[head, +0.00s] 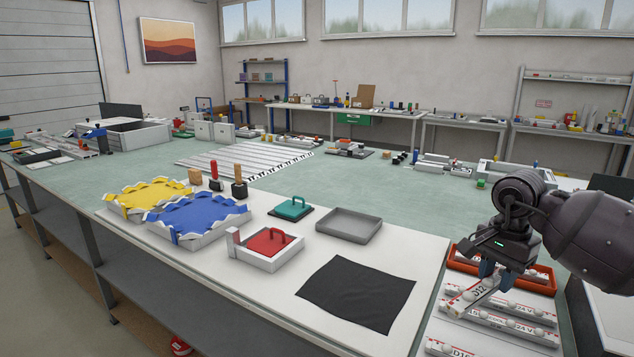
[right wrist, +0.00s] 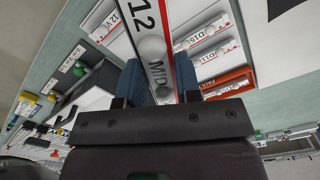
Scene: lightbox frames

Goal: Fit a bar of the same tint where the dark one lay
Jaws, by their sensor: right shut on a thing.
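My right gripper (head: 494,276) is shut on a white light bar (head: 472,296) with a red edge stripe, lettered with what looks like D12. In the right wrist view the bar (right wrist: 151,42) runs between the blue fingers (right wrist: 161,88) and reads "12" and "MID". It is held just above other bars at the lower right; whether it touches them I cannot tell. A flat frame of pale parallel bars (head: 232,158), with dark-and-white marks along one end, lies mid-bench, far from the gripper. I cannot pick out a gap in it. My left gripper is not in view.
Similar labelled bars (head: 512,326) lie below the gripper. An orange-red tray (head: 458,262) holding bars stands just behind.

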